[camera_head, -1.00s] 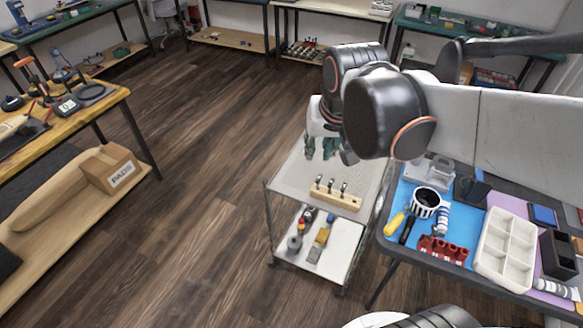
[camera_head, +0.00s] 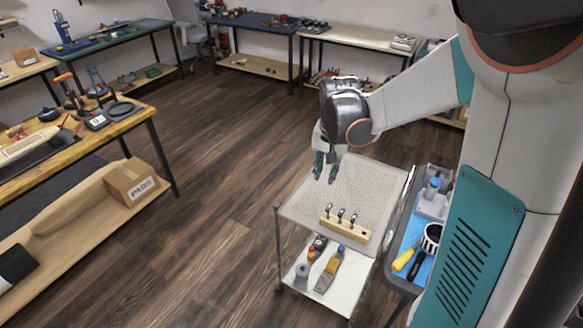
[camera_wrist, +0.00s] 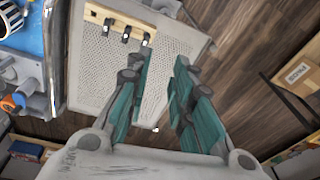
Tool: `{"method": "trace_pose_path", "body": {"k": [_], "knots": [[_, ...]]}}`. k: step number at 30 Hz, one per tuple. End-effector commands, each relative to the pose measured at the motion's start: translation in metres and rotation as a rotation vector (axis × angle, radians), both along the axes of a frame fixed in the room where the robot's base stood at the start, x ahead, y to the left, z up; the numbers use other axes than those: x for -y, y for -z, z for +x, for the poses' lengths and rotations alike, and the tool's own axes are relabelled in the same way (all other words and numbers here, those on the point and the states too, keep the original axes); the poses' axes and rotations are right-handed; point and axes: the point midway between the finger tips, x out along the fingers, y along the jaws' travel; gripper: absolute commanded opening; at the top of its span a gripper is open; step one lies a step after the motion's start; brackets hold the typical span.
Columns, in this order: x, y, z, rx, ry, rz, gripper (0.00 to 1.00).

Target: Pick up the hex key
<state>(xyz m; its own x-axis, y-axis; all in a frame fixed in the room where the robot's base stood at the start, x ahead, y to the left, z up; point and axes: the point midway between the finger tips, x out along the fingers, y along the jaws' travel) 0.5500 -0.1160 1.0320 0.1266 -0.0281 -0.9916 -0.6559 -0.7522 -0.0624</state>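A wooden block (camera_head: 344,229) stands near the front edge of the cart's perforated top. Three small dark-topped metal tools (camera_head: 341,213) stand upright in a row in it. They look like hex keys, but are too small to tell apart. In the wrist view the block (camera_wrist: 98,12) and the tools (camera_wrist: 126,32) are at the upper left. My gripper (camera_head: 325,176) is above the cart's back left part, apart from the block. In the wrist view my gripper (camera_wrist: 165,62) has its teal-padded fingers spread, with nothing between them.
The cart top (camera_head: 365,180) is otherwise clear. Its lower shelf (camera_head: 345,285) holds several small items. A table with a blue mat (camera_head: 408,238), a yellow-handled tool (camera_head: 402,260) and a striped cup (camera_head: 431,237) stands close on the right. Open floor lies left.

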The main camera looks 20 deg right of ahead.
Motion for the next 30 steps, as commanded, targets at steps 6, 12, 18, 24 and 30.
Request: {"method": "trace_pose_path", "body": {"k": [6, 12, 18, 24, 30], "knots": [[0.031, 0.048, 0.020, -0.084, 0.127, 0.028, 0.22], [0.043, 0.071, 0.024, -0.121, 0.182, 0.039, 0.22], [0.045, 0.096, 0.024, -0.125, 0.189, 0.040, 0.22], [0.045, 0.134, 0.024, -0.125, 0.188, 0.040, 0.22], [0.045, 0.157, 0.024, -0.125, 0.188, 0.041, 0.22]]}}
